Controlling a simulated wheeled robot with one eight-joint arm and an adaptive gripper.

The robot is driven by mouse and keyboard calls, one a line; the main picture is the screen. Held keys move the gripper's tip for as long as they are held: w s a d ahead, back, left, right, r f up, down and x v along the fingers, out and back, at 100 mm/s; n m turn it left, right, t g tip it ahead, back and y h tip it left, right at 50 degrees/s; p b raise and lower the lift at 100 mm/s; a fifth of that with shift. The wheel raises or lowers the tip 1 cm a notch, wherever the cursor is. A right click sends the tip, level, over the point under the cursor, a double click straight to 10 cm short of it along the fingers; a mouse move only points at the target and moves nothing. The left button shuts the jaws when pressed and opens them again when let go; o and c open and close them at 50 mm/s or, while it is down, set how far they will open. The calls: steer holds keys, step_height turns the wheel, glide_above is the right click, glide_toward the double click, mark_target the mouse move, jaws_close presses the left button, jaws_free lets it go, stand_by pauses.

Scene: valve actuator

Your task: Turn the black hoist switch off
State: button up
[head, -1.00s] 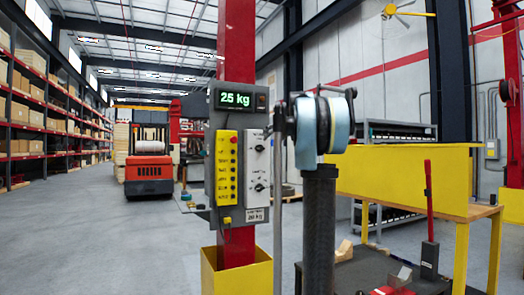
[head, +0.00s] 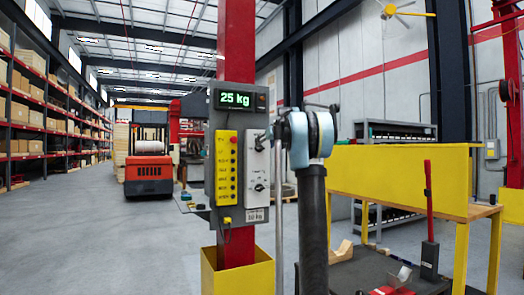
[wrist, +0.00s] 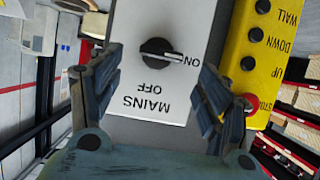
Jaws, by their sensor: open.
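A white switch plate (head: 258,168) on the grey panel carries two black rotary switches, one above the other. The lower switch (head: 259,187) is in clear view; the upper one is mostly covered by my gripper (head: 266,136). In the wrist view, a black switch (wrist: 157,52) sits beside upside-down lettering reading MAINS, OFF and ON. Its light pointer is turned toward ON. My gripper (wrist: 160,68) is open and empty, with one finger on each side of this switch in the picture. I cannot tell whether either finger touches the plate.
A yellow button box (head: 226,168) with a red button sits left of the plate. A display (head: 235,100) above reads 25 kg. The panel hangs on a red post (head: 236,245) with a yellow base.

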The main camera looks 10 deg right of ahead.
mark_target(262, 146)
steer(key=shift+x, duration=2.4)
steer(key=c, duration=1.1)
